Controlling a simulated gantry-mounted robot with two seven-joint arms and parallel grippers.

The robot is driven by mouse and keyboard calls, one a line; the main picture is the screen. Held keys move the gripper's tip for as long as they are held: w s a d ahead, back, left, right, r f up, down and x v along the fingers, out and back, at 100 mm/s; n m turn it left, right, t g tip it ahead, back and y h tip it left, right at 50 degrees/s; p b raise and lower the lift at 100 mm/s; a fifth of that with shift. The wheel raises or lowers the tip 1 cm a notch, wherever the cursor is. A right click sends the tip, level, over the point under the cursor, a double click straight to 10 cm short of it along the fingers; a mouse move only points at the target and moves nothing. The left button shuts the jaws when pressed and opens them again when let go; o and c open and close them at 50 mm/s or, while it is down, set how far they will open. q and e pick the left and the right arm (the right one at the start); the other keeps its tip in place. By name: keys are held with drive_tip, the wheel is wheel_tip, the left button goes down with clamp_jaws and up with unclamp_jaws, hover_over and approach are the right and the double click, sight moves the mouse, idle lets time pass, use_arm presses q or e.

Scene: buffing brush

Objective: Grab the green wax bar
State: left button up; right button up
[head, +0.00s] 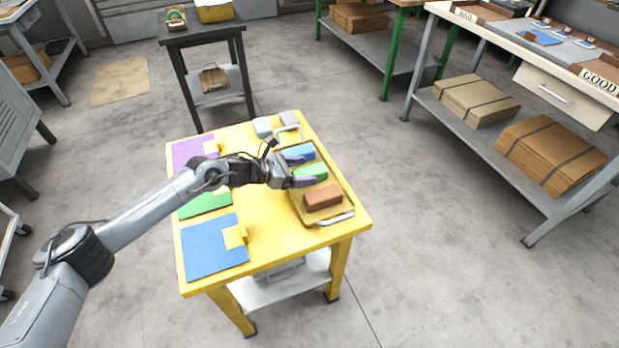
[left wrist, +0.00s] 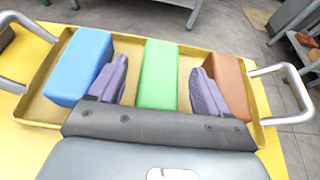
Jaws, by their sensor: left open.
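The green wax bar (head: 311,172) lies in a yellow tray (head: 341,188) on the yellow table, between a blue bar (head: 299,153) and a brown bar (head: 323,197). In the left wrist view the green bar (left wrist: 159,74) stands between the two purple fingers of my left gripper (left wrist: 161,88). The fingers are apart, with a gap visible on each side of the green bar. The left finger is close to the blue bar (left wrist: 80,66) and the right finger is close to the brown bar (left wrist: 231,84); I cannot tell whether they touch. My right gripper is not in view.
The tray has metal handles (left wrist: 289,85) at its ends. Purple, green and blue mats (head: 212,254) lie along the table's left side. The table's (head: 265,236) front middle is clear.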

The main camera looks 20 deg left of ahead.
use_arm(q)
drive_tip(key=shift+x, duration=1.35)
drive_tip(key=shift+c, duration=0.2)
drive_tip(key=c, duration=0.9)
drive_tip(key=shift+r, duration=0.1)
drive_tip(key=shift+c, duration=1)
drive_tip(key=shift+r, duration=0.1)
